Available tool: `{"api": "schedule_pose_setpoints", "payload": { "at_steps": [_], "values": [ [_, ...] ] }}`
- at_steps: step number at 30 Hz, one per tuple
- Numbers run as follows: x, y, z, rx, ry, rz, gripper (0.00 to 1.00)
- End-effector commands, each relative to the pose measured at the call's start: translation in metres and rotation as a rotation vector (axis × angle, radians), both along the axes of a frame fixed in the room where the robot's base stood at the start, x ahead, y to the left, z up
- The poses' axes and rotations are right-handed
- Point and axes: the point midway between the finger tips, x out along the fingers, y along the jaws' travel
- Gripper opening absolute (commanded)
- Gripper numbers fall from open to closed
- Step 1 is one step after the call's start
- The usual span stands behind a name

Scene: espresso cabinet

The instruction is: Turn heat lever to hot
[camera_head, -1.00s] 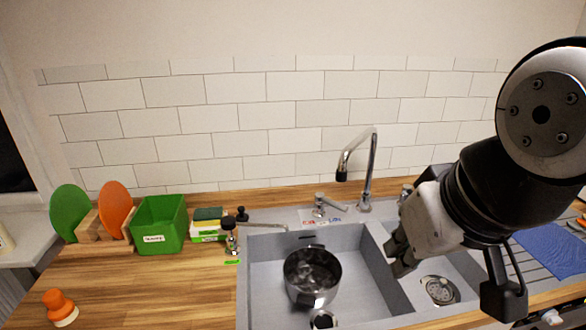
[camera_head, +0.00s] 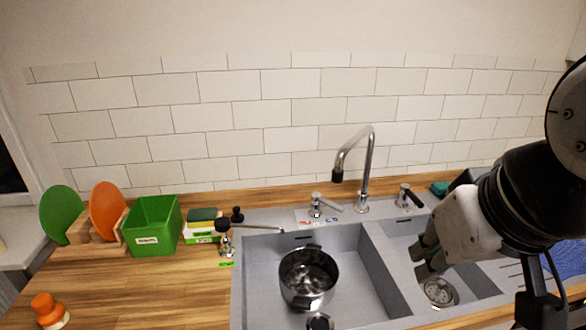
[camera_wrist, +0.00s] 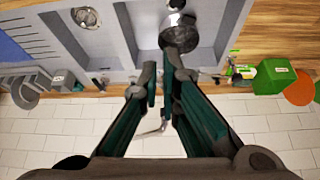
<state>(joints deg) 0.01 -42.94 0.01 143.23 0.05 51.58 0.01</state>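The heat lever (camera_head: 322,205) is a small chrome handle on the sink's back rim, left of the tall faucet (camera_head: 367,175). A label with red and blue marks (camera_head: 303,220) lies at its base. My gripper (camera_head: 426,260) is over the right basin, to the right of and nearer than the lever, touching nothing that I can see. In the wrist view my gripper (camera_wrist: 160,68) has its two fingers a little apart with nothing held between them. The faucet spout (camera_wrist: 154,129) shows between the fingers there. I cannot make out the heat lever in the wrist view.
A metal pot (camera_head: 308,278) sits in the left basin. Another chrome control (camera_head: 408,197) stands right of the faucet. A green box (camera_head: 153,226), sponges (camera_head: 204,216) and an orange-handled tool (camera_head: 48,311) are on the wooden counter at left.

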Motion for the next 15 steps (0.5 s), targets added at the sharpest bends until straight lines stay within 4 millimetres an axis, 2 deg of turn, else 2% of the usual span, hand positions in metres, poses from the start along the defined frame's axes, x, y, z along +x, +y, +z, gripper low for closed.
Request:
{"api": "schedule_pose_setpoints", "payload": {
  "at_steps": [1,3,8,15],
  "values": [
    [0.002,0.000,-0.002,0.006,0.007,-0.006,0.23],
    [0.008,0.002,-0.008,0.030,0.032,-0.027,0.39],
    [0.038,0.014,-0.042,0.172,0.168,-0.146,0.39],
    [0.104,0.037,-0.099,0.505,0.426,-0.412,0.39]
  ]
}}
